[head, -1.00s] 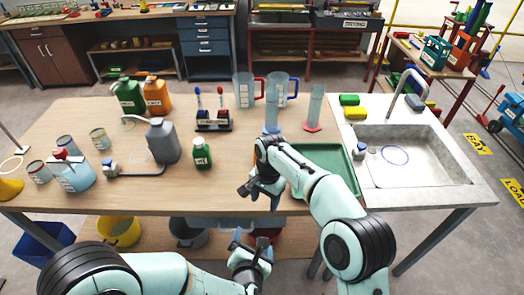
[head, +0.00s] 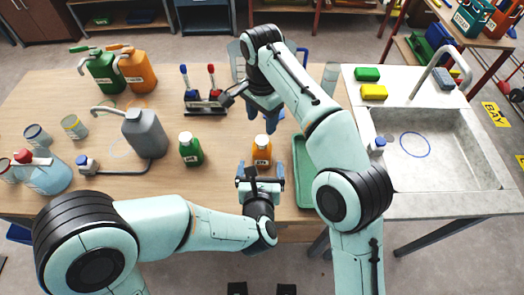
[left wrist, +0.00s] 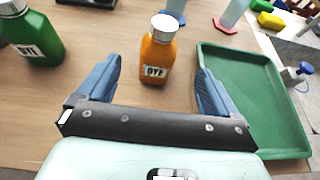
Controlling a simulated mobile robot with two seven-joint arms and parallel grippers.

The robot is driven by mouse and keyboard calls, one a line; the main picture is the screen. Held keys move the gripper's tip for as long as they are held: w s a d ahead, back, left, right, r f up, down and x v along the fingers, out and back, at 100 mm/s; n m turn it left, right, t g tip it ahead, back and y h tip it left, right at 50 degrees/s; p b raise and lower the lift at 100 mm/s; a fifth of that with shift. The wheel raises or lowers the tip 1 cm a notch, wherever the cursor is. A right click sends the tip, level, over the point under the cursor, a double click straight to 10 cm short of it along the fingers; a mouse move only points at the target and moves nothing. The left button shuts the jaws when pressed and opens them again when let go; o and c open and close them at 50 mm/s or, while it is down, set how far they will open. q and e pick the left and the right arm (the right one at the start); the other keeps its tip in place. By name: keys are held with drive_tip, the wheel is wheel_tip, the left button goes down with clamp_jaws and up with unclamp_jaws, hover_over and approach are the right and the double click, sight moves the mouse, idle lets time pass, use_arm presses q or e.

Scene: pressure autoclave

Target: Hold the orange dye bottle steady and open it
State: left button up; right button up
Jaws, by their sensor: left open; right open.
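The orange dye bottle (head: 262,152) stands upright on the wooden table, with a white cap on top. It also shows in the left wrist view (left wrist: 158,52), with a DYE label facing me. My left gripper (head: 260,180) is open just in front of the bottle. In the left wrist view its blue fingers (left wrist: 157,88) point toward the bottle, one on each side of its line, not touching it. My right gripper (head: 262,118) is open above and behind the bottle, pointing down, and is partly hidden by its own arm. It appears empty.
A green dye bottle (head: 190,148) stands left of the orange one. A green tray (left wrist: 290,138) lies close on the right, beside the sink (head: 440,150). A grey jug (head: 147,132) and a rack with red and blue-topped items (head: 204,103) stand further left and back.

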sight(262, 150)
use_arm(q)
drive_tip(key=x, duration=1)
drive_tip(key=shift+w+f, duration=0.1)
use_arm(e)
drive_tip(key=shift+w, duration=0.15)
